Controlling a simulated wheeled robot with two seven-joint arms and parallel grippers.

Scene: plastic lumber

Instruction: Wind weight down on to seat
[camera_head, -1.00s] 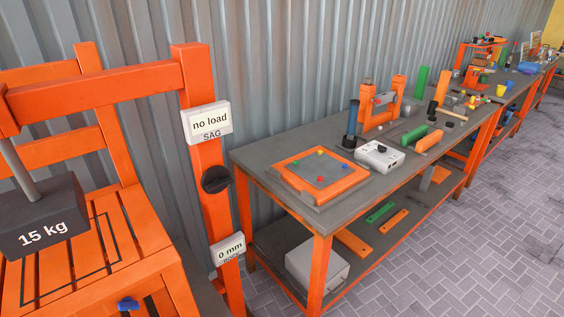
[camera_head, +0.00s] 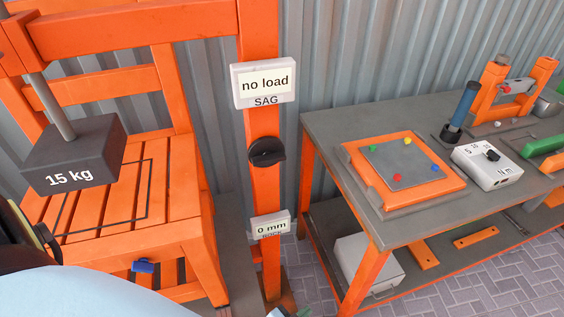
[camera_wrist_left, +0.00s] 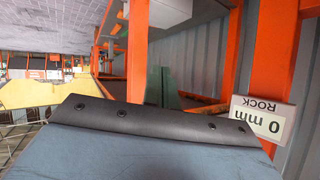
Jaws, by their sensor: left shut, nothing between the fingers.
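The dark grey weight (camera_head: 72,158) marked "15 kg" hangs on a grey rod (camera_head: 50,105) over the slatted orange chair seat (camera_head: 180,205). It appears to be above the seat, and the sign (camera_head: 265,82) reads "no load SAG". A black knob (camera_head: 267,152) sits on the orange post below that sign. A lower sign (camera_head: 270,226) reads "0 mm" and shows upside down in the left wrist view (camera_wrist_left: 262,118). My left arm crosses the bottom left of the head view. My left gripper (camera_wrist_left: 172,92) is shut and empty, well apart from the knob. My right gripper is out of view.
Right of the post stands a grey-topped workbench (camera_head: 345,112) with an orange-framed plate (camera_head: 450,187) and a white dial box (camera_head: 487,165). A pale box (camera_head: 368,262) lies on its lower shelf. Paved floor is open at the right.

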